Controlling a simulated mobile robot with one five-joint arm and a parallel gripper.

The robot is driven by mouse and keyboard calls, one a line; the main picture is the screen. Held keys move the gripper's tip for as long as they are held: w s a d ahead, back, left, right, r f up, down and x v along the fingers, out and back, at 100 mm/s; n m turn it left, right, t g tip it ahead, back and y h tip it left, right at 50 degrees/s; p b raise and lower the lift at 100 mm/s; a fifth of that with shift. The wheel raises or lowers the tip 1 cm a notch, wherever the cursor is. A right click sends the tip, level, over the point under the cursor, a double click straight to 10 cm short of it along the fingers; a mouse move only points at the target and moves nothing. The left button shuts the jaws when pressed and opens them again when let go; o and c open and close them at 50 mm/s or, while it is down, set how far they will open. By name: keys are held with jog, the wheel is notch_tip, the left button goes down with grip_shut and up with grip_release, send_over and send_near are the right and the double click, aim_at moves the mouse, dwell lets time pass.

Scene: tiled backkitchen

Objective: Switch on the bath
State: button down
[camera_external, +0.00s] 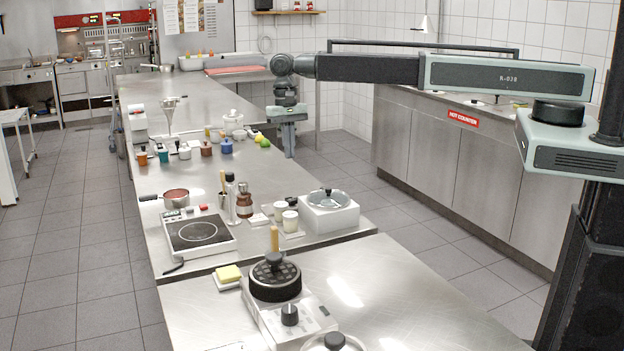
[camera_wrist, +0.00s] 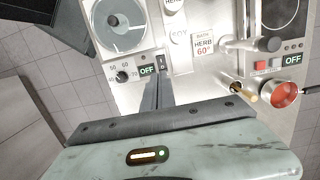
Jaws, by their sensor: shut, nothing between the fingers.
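The bath (camera_external: 329,216) is a white box with a round lidded basin, on the steel bench. In the wrist view the bath (camera_wrist: 143,50) is at upper left, its front panel carrying a black dial (camera_wrist: 122,77) marked 50 and 60, a green OFF display (camera_wrist: 148,70) and a small dark switch (camera_wrist: 161,63). My gripper (camera_external: 289,154) points down, above and beyond the bath in the external view. In the wrist view my gripper (camera_wrist: 158,82) is shut and empty, its fingertips just below the switch in the picture. I cannot tell whether they touch it.
A card (camera_wrist: 203,46) reads BATH HERB 60°. White jars (camera_external: 290,220) stand beside the bath. A hotplate (camera_external: 198,234) and a red-filled pan (camera_external: 176,197) are to the left; the hotplate's own display (camera_wrist: 292,59) reads OFF. A grinder-like appliance (camera_external: 275,278) stands nearer.

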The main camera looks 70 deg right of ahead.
aim_at(293, 200)
jog(key=f+b, duration=0.7)
jog(key=f, duration=0.1)
jog(key=s+a+f+b, duration=0.1)
jog(key=f+b, duration=0.3)
jog(key=shift+a+f+b, duration=0.1)
jog(key=shift+f+b, duration=0.2)
jog(key=shift+s, duration=0.1)
jog(key=shift+s+a+f+t+h, duration=0.1)
jog(key=shift+s+f+t+h, duration=0.1)
jog(key=shift+f+t+h, duration=0.1)
jog(key=shift+w+r, duration=0.1)
jog(key=shift+w+d+r, duration=0.15)
jog(key=shift+w+d, duration=0.4)
